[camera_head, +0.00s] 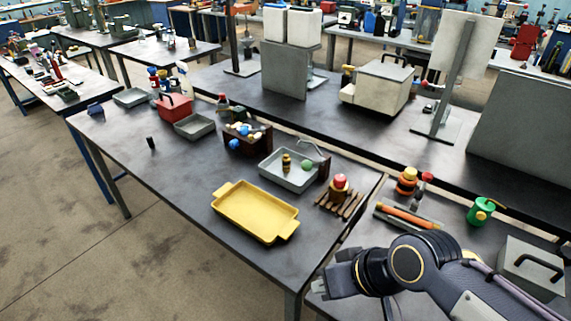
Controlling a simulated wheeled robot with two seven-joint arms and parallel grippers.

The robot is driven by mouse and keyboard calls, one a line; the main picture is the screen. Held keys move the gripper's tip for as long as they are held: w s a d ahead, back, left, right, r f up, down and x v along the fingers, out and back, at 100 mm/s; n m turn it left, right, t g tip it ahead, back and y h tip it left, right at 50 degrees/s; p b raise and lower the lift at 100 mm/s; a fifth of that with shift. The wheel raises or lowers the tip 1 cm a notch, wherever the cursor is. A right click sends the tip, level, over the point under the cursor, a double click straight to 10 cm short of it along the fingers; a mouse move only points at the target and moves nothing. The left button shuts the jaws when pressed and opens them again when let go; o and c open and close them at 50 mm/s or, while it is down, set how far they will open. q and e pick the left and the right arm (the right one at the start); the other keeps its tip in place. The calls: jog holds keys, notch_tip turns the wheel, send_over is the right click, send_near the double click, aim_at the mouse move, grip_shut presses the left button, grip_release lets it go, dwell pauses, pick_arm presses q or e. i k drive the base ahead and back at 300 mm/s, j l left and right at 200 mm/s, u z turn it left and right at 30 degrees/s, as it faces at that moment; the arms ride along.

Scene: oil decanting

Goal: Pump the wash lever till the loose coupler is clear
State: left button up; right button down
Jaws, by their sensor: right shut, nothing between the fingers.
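A grey wash tray (268,172) stands near the right end of the near table. A small brass-and-black fitting (286,163), perhaps the loose coupler, is in it, beside a green ball (307,166). A thin bent metal handle (312,148), perhaps the wash lever, rises at the tray's back right by a dark brown block (324,168). My right gripper (322,285) is shut and empty at the table's front right corner, well apart from the tray. My left gripper is out of view.
A yellow tray (255,212) lies in front of the wash tray. A red-topped fitting (340,184) sits on a slatted wooden rack (336,205). A brown rack (247,142) and a red box (174,108) stand farther left. The table's front left is mostly clear.

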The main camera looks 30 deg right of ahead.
aim_at(306, 165)
jog(key=z, duration=1.65)
jog(key=i+j, duration=0.15)
jog(key=j, duration=0.2)
jog(key=i+j, duration=0.1)
jog(key=j, duration=0.25)
jog(key=i+j, duration=0.15)
jog(key=j, duration=0.2)
jog(key=i+j, duration=0.1)
jog(key=j, duration=0.3)
jog(key=i+j, duration=0.15)
jog(key=j, duration=0.2)
jog(key=z, duration=0.05)
